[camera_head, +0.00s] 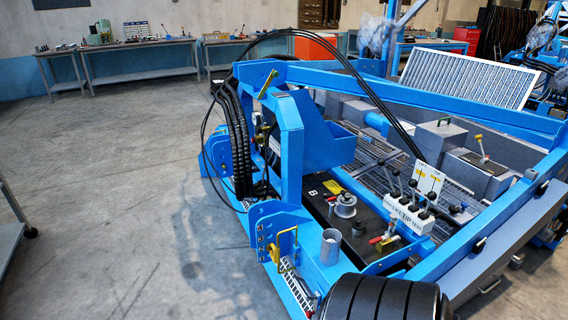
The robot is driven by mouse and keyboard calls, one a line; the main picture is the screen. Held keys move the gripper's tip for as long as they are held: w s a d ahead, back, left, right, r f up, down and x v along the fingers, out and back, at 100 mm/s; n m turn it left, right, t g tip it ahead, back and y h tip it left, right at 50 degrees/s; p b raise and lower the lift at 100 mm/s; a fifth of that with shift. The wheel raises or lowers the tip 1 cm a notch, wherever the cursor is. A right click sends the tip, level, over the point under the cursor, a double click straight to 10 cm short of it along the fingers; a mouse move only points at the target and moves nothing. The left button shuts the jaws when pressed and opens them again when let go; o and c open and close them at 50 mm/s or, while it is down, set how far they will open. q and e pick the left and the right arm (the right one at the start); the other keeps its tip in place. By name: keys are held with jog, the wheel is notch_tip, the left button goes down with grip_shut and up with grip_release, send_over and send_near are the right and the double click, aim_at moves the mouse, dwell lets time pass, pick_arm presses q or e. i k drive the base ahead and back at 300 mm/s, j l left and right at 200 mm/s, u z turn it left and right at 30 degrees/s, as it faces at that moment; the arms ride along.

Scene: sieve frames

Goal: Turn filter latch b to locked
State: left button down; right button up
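A blue machine frame (291,150) fills the middle and right. A black plate (318,205) inside it carries a white letter B (312,192) and a small yellow label (333,187). A round metal cap with a knob (345,205) sits on this plate beside the letter. A red-handled lever (383,240) is at the plate's front right. I cannot tell which of these parts is filter latch b, nor its position. Neither of my grippers shows in this view.
A white valve block with black-knobbed levers (408,215) stands right of the plate. Black hoses (240,135) loop over the frame's left. A yellow handle (274,246) and a large black roller (385,298) are at the front. Open concrete floor (110,180) lies left.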

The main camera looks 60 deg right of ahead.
aim_at(329, 201)
jog(key=i+j+z, duration=0.2)
jog(key=i, duration=0.2)
jog(key=i+j+z, duration=0.15)
jog(key=i, duration=0.3)
jog(key=i+l+z, duration=0.15)
jog(key=z, duration=0.3)
jog(key=i+z, duration=0.6)
jog(key=z, duration=0.3)
jog(key=i+j+z, duration=0.15)
jog(key=z, duration=0.25)
jog(key=i, duration=0.05)
